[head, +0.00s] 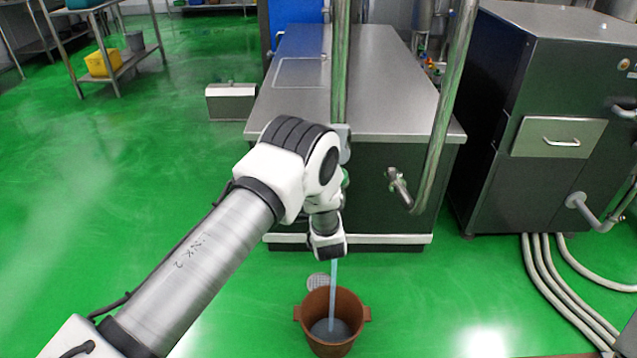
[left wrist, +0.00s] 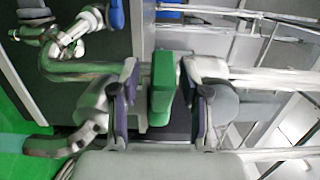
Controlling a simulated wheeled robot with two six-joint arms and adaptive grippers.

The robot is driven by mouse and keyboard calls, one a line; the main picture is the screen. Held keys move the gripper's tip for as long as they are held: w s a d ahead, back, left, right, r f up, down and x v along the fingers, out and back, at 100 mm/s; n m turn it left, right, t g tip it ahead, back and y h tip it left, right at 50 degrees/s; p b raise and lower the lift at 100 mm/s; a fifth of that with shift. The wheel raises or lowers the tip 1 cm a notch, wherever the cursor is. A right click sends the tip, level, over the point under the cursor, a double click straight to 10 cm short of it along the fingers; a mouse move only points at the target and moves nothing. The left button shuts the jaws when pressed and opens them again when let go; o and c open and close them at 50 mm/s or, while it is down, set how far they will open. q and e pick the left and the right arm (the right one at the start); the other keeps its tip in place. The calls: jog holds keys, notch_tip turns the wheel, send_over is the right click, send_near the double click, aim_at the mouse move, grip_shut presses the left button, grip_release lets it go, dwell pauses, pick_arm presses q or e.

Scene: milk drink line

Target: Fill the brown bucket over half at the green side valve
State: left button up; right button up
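The brown bucket (head: 310,312) stands upright on the green floor below the pipes. A pale blue stream (head: 333,290) falls into it, and grey-blue liquid (head: 330,328) covers its bottom, well below the rim. In the head view my left wrist hides the spout and most of the valve; a sliver of green (head: 345,178) shows. In the left wrist view the green valve handle (left wrist: 162,88) stands between the fingers of my left gripper (left wrist: 165,100). The fingers look apart, with narrow gaps beside the handle. My right gripper is not in view.
A steel-topped cabinet (head: 380,70) stands behind the valve, with vertical pipes (head: 446,110) in front. A floor drain (head: 318,281) lies behind the bucket. A steel machine (head: 545,90) and hoses (head: 560,285) are at right.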

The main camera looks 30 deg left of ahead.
pick_arm(q)
jog(key=shift+d+r, duration=0.1)
jog(key=v, duration=1.2)
